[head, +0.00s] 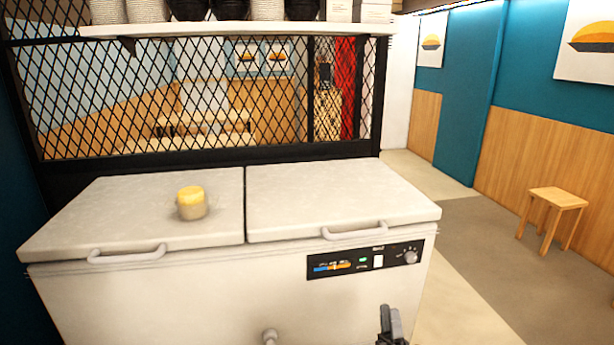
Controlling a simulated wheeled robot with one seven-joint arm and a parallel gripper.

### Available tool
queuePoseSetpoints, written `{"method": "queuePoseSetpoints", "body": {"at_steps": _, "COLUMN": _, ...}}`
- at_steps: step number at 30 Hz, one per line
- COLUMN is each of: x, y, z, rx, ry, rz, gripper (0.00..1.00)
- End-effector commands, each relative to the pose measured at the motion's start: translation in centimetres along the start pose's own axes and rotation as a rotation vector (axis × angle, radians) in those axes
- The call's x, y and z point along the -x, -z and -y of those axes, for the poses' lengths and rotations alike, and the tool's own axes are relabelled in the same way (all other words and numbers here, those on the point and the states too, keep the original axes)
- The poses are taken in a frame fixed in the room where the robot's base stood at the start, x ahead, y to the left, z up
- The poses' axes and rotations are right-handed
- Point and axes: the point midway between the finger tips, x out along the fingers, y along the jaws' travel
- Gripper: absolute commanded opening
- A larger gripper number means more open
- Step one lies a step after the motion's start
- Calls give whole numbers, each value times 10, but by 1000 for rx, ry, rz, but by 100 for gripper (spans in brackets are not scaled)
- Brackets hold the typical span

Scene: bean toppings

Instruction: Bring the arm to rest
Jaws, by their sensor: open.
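My gripper (391,325) shows at the bottom edge of the head view, right of centre, in front of the freezer's lower right front. Only its dark tip part is in view; the rest of the arm is out of frame. It is open, and I see nothing held in it. It is apart from the small jar with a yellow top (191,203), which stands upright on the freezer's left lid.
A white chest freezer (180,290) with two closed lids and handles fills the front. Black mesh (100,100) and a shelf (240,29) with containers stand behind it. Open floor (480,290) lies to the right, with a wooden stool (557,199) near the wall.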

Motion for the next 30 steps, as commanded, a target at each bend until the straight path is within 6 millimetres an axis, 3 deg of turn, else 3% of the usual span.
{"method": "queuePoseSetpoints", "body": {"at_steps": 8, "x": -54, "y": -19, "z": 12, "rx": -60, "ry": 80, "rz": 77, "gripper": 50}}
{"method": "queuePoseSetpoints", "body": {"at_steps": 14, "x": -116, "y": -38, "z": 18, "rx": -138, "ry": 171, "rz": 173, "gripper": 50}}
{"method": "queuePoseSetpoints", "body": {"at_steps": 19, "x": -184, "y": -54, "z": 13, "rx": -241, "ry": 279, "rz": 297, "gripper": 50}}
{"method": "queuePoseSetpoints", "body": {"at_steps": 24, "x": -261, "y": -60, "z": -20, "rx": -409, "ry": 439, "rz": 496, "gripper": 50}}
{"method": "queuePoseSetpoints", "body": {"at_steps": 27, "x": -289, "y": -51, "z": -54, "rx": -520, "ry": 543, "rz": 627, "gripper": 50}}
{"method": "queuePoseSetpoints", "body": {"at_steps": 30, "x": -300, "y": -35, "z": -96, "rx": -625, "ry": 646, "rz": 760, "gripper": 50}}
